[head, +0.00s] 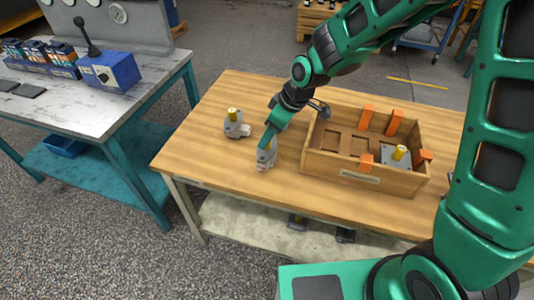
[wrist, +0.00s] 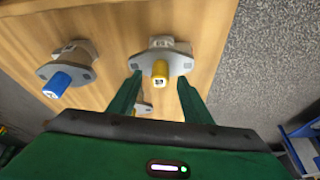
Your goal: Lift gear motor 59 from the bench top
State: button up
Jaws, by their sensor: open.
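In the wrist view a grey motor with a yellow shaft cap (wrist: 160,68) stands upright between and just beyond my open, empty fingertips (wrist: 160,80). A blue-capped motor (wrist: 63,75) is left in the wrist view. Another part (wrist: 145,108) is mostly hidden behind my gripper.
A wooden crate (head: 340,172) with orange pegs and a yellow-capped part (head: 399,153) stands to the right on the bench top (head: 215,165). A grey part (head: 322,108) is partly hidden by the crate's back left corner. A second table (head: 90,110) stands left.

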aim_at(267, 150)
jog(key=shift+x, duration=1.35)
jog(key=shift+d, duration=0.1)
grip_shut()
jog(key=shift+w, duration=0.1)
